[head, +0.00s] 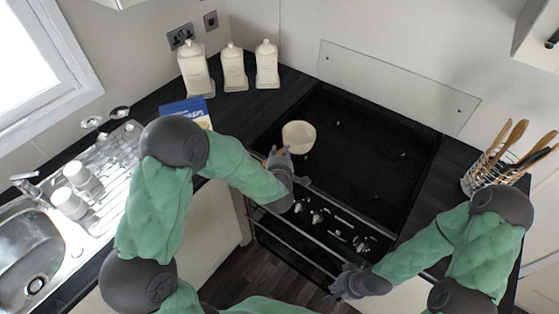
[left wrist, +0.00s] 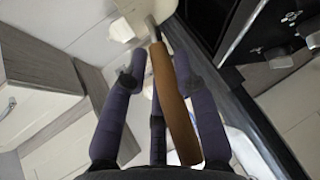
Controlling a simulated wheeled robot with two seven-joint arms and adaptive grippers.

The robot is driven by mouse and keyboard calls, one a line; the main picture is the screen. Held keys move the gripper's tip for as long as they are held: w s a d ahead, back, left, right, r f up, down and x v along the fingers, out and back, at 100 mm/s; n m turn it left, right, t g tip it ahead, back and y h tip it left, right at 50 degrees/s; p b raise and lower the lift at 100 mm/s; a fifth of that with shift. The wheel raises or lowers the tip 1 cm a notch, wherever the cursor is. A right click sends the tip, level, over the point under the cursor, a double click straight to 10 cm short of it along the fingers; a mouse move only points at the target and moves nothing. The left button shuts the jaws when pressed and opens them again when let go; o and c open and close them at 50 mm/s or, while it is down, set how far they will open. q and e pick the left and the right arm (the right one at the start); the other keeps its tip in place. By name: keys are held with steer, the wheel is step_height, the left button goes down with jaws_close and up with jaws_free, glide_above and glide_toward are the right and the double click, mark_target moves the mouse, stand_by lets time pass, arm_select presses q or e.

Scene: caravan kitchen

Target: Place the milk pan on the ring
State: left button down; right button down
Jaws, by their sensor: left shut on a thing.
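The milk pan (head: 298,136) is a small cream pan at the left side of the black hob (head: 365,150) in the head view. My left gripper (head: 279,153) is shut on its handle at the hob's front left. In the left wrist view, the wooden handle (left wrist: 172,105) runs between the fingers of my left gripper (left wrist: 160,72), and a metal shank leads up from it. I cannot tell whether the pan touches the hob. The separate rings are hard to make out on the dark surface. My right gripper (head: 347,284) hangs before the cooker's front, away from the pan; its finger opening is unclear.
Several cooker knobs (head: 317,218) and a rail line the front edge. Three cream canisters (head: 233,68) and a blue box (head: 186,108) stand left of the hob. A utensil basket (head: 487,174) stands at the right. A glass panel (head: 398,80) backs the hob, whose middle and right are clear.

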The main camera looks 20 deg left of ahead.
arm_select(q)
steer(key=shift+w+a+f, duration=0.15)
steer(key=shift+w+f, duration=0.1)
steer(key=shift+f, duration=0.05)
steer(key=shift+w+f+b, duration=0.15)
steer(key=shift+f+b, duration=0.25)
steer(key=shift+f, duration=1.2)
steer(key=shift+f, duration=0.2)
steer(key=c, duration=1)
jaws_free()
steer(key=shift+o, duration=0.2)
steer(key=shift+r, duration=0.1)
